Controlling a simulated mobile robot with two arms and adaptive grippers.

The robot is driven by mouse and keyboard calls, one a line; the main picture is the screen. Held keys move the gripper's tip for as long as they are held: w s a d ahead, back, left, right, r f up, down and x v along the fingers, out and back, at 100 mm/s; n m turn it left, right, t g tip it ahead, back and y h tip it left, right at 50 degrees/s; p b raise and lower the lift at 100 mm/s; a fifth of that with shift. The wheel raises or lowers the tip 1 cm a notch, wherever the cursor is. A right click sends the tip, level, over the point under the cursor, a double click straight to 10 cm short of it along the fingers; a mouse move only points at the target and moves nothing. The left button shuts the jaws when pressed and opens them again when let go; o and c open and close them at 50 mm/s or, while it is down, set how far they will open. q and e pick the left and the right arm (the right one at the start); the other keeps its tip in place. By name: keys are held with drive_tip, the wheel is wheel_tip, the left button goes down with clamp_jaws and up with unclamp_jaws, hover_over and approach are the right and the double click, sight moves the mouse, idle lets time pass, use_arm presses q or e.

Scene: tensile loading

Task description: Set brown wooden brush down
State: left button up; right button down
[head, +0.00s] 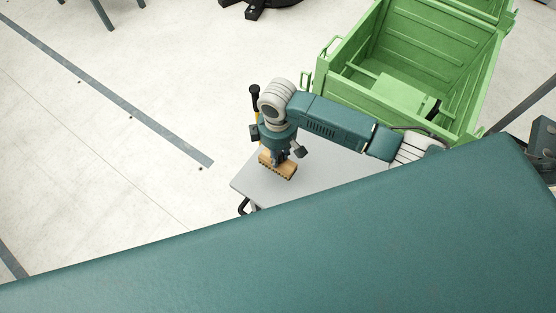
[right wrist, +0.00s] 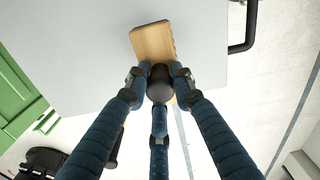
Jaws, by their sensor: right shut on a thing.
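The brown wooden brush (head: 279,168) is a light wooden block, seen in the head view under my right gripper (head: 281,155). In the right wrist view my right gripper (right wrist: 159,76) has its blue fingers closed around a dark rounded part at one end of the brush (right wrist: 152,40). The brush is over the left end of the grey tabletop (head: 325,172). I cannot tell whether its underside touches the top. My left gripper does not show.
A large green open crate (head: 372,98) stands behind the table. A black-handled tool with a yellow shaft (head: 255,97) shows just behind my right wrist. A dark tubular handle (head: 243,206) is at the table's left corner. The tabletop right of the brush looks clear.

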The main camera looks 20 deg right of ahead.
drive_tip(key=shift+f, duration=2.1)
drive_tip(key=shift+f, duration=0.1)
drive_tip(key=c, duration=1.5)
unclamp_jaws()
drive_tip(key=shift+f, duration=0.1)
wheel_tip(320, 180, up, 12)
drive_tip(key=shift+r, duration=0.2)
